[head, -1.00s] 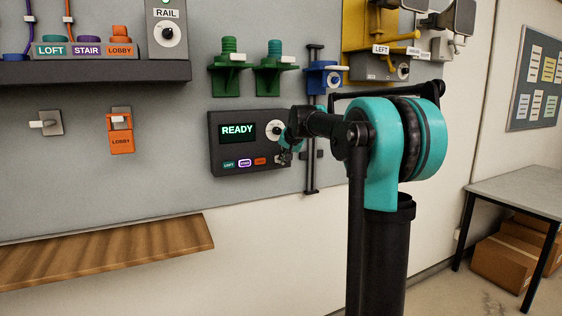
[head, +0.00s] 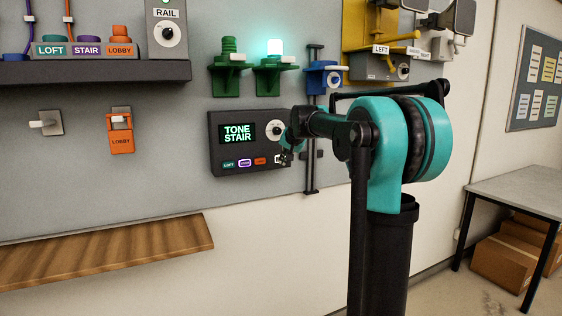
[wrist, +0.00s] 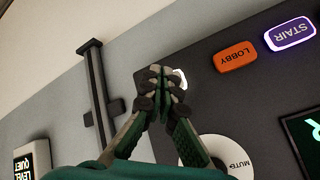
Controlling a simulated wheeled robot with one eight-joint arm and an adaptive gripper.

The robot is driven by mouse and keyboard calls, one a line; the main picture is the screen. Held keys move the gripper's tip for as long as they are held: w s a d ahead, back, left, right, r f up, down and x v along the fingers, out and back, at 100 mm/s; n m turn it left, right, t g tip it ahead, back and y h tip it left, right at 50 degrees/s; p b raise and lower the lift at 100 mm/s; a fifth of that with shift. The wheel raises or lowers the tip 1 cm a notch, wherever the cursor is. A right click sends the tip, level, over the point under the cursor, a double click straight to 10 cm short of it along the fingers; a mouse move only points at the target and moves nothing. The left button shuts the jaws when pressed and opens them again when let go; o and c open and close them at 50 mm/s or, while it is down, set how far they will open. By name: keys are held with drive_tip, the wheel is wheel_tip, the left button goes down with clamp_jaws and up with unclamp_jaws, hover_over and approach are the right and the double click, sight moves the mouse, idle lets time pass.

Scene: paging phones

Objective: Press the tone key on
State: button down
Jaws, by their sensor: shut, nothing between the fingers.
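The dark control panel (head: 222,165) on the wall shows "TONE STAIR" in green on its screen (head: 238,132). Along its lower edge are a teal LOFT key, a purple STAIR key (head: 245,163) with a lit white rim, and an orange LOBBY key (head: 261,160). A white-lit key (wrist: 182,78), apparently the tone key, lies right of LOBBY in the head view, its label hidden by my fingers. My gripper (wrist: 160,78) is shut and empty, its tips over that key. I cannot tell if they touch it. My gripper also shows in the head view (head: 285,156).
A dial (head: 275,130) sits beside the screen. A vertical black rail (head: 311,180) stands just right of the panel. Above are two green brackets; a bright lamp (head: 275,48) glows on the right one. A wooden shelf (head: 110,250) juts out at lower left.

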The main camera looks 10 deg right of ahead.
drive_tip(key=shift+s+d, duration=0.3)
drive_tip(key=shift+s, duration=0.65)
drive_tip(key=shift+s+d, duration=0.3)
drive_tip(key=shift+s, duration=0.65)
drive_tip(key=shift+s+d, duration=0.3)
drive_tip(key=shift+s, duration=0.65)
